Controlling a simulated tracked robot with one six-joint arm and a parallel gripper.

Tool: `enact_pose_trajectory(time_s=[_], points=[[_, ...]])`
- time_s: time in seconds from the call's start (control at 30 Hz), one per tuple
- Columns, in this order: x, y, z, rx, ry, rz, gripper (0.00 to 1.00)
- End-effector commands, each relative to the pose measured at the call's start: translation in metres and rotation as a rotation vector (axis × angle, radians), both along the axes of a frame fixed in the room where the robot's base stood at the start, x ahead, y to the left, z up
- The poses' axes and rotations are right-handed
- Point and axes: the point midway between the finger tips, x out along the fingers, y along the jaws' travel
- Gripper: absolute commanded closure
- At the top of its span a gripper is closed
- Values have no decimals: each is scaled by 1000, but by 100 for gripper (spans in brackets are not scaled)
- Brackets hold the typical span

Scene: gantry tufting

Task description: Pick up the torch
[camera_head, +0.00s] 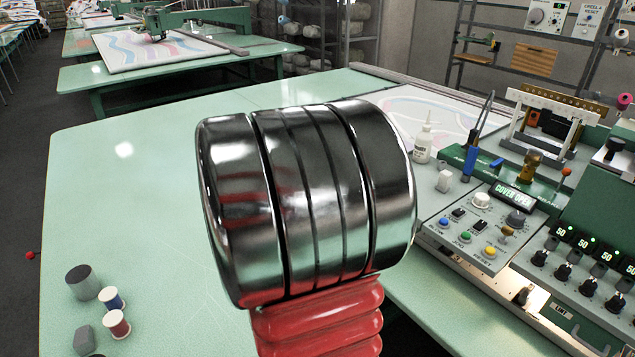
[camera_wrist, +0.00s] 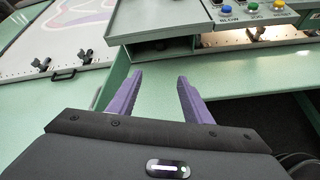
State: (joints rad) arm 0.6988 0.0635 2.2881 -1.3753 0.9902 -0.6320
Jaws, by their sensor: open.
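My gripper (camera_wrist: 160,77) is open in the wrist view, its two purple fingers apart with nothing between them. The fingers point over the green table toward the lower front of a grey control panel (camera_wrist: 200,18). I cannot make out a torch for certain in either view. A small lit, warm-coloured thing (camera_wrist: 258,32) sits in the opening below the panel, right of the fingers. It also shows in the head view (camera_head: 523,297), but I cannot tell if it is the torch. In the head view my arm hides the middle of the table and my gripper.
A white bottle (camera_head: 423,142) stands behind the control panel, which has a "COVER OPEN" display (camera_head: 514,195). The table's left part (camera_head: 130,200) is mostly clear.

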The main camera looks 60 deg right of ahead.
Motion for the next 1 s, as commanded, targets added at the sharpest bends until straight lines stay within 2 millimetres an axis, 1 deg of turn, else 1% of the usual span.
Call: enact_pose_trajectory(time_s=[0.03,0.1,0.2,0.3,0.4,0.77,0.87,1.0], points=[[-8,-15,-6,-3,66,14,55],[-14,-34,-10,-10,150,43,55],[-22,-53,-14,-14,238,75,55],[-26,-63,-17,-16,289,95,55],[-27,-66,-17,-18,306,102,55],[-28,-69,-18,-18,304,102,55],[-31,-76,-22,-16,303,100,55],[-39,-92,-29,-15,304,97,55]])
